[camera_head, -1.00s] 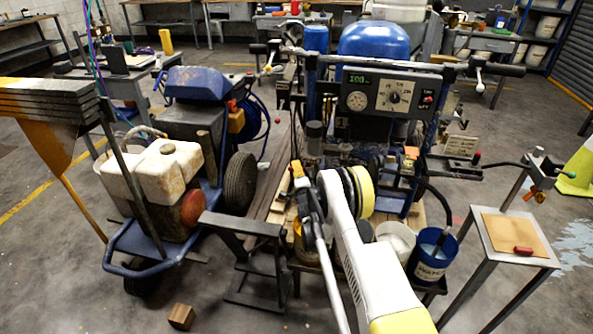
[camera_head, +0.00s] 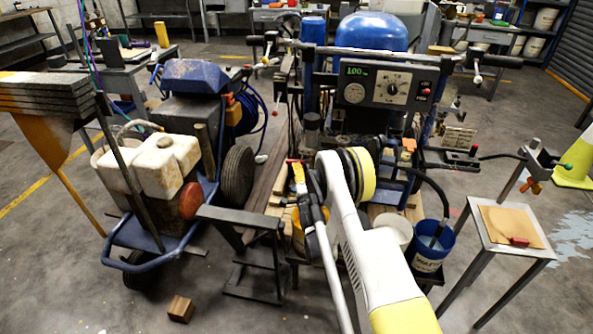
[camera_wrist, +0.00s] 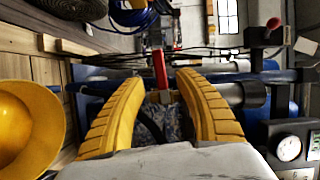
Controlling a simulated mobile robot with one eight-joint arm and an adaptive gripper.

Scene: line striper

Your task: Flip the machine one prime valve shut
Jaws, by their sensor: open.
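A red lever (camera_wrist: 160,68) on a brass-coloured valve body (camera_wrist: 172,95) shows in the wrist view, and I take it for the prime valve. It stands between the tips of my gripper (camera_wrist: 160,80), whose two yellow fingers are spread on either side of it. I cannot tell whether either finger touches it. In the head view my gripper (camera_head: 297,175) is at the left front of the blue striper (camera_head: 390,85) with the gauge panel. My white arm hides part of that machine's lower front.
A second machine with a dirty white tank (camera_head: 165,160) stands on the left. A blue bucket (camera_head: 432,245) and a white bucket (camera_head: 392,232) stand right of my arm. A small metal stand (camera_head: 508,232) is farther right. A yellow rounded object (camera_wrist: 25,125) is close left in the wrist view.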

